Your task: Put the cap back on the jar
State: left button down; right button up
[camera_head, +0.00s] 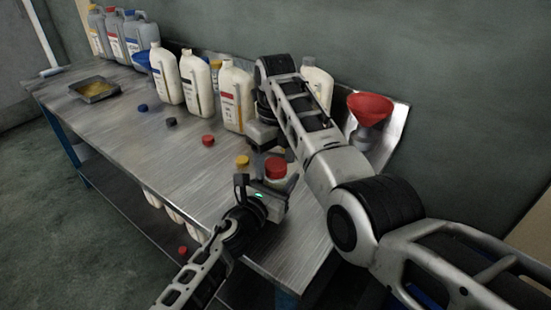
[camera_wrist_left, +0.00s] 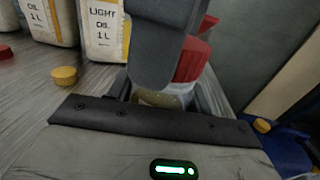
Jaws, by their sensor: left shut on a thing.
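My left gripper (camera_head: 272,187) is shut on the jar (camera_head: 285,184) near the table's front right. The glass of the jar (camera_wrist_left: 172,95) also shows between the left fingers in the left wrist view. A red cap (camera_head: 276,167) is at the jar's mouth; I cannot tell whether it is seated. The cap (camera_wrist_left: 193,60) also shows in the left wrist view, partly hidden by a dark grey gripper part. My right gripper (camera_head: 263,143) is close behind the cap. Its fingertips are not clear, so I cannot tell whether it touches the cap.
Loose yellow (camera_head: 242,161), red (camera_head: 208,140), black (camera_head: 171,122) and blue (camera_head: 142,107) caps lie on the metal table (camera_head: 120,130). White oil bottles (camera_head: 197,80) stand along the back. A red funnel (camera_head: 369,109) is at the right; a tray (camera_head: 94,88) lies far left.

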jog(key=shift+r, duration=2.25)
jog(key=shift+c, duration=0.3)
